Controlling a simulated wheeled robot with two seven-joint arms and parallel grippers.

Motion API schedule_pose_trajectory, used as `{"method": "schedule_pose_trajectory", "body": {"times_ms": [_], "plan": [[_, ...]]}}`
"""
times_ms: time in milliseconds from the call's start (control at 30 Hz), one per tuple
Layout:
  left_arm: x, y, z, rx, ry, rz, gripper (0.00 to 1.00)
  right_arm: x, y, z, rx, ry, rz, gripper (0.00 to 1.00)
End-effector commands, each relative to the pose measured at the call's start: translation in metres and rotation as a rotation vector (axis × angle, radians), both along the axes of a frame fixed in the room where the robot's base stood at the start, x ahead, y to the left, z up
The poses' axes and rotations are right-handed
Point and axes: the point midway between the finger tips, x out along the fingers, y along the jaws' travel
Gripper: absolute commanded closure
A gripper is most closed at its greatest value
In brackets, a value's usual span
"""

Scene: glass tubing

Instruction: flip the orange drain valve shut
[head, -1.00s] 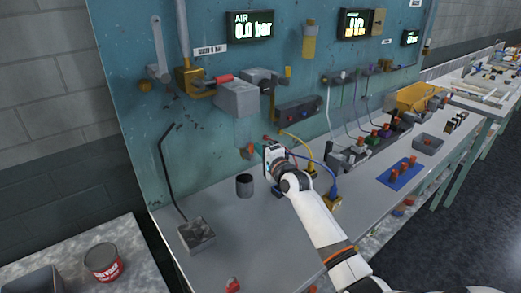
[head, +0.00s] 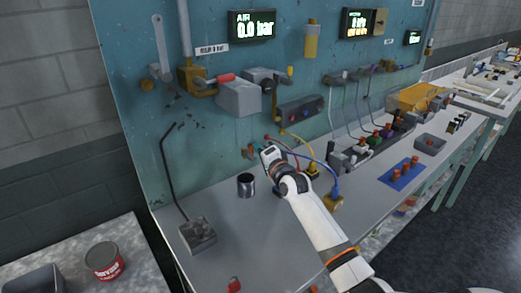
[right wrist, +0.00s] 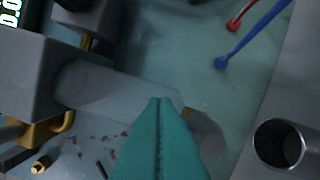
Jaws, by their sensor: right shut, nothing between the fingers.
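A small orange part that looks like the drain valve (head: 249,152) shows in the head view below the clear bowl (head: 243,130), just left of my right gripper (head: 258,148). In the right wrist view the bowl (right wrist: 110,85) lies across the picture. My teal right fingers (right wrist: 160,100) are shut and empty, with their tips over the bowl's lower end. A brass-coloured fitting (right wrist: 206,125) shows right beside the fingers, partly hidden by them. The orange lever is not clear there, and I cannot tell whether the fingers touch anything. My left gripper is out of view.
A dark metal cup (head: 246,185) stands on the bench below the bowl; it also shows in the right wrist view (right wrist: 280,144). A grey block (head: 238,97) is above the bowl. Blue (head: 318,160) and yellow hoses run right of my gripper. The display (head: 252,25) reads 0.0 bar.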

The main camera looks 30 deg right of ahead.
Motion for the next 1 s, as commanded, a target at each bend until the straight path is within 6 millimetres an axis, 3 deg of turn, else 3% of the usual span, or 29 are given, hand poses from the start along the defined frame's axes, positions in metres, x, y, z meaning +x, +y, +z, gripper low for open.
{"method": "schedule_pose_trajectory", "body": {"times_ms": [1000], "plan": [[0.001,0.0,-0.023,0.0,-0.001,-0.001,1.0,-0.003,0.037,-0.014,-0.943,-0.074,0.001,1.0]]}}
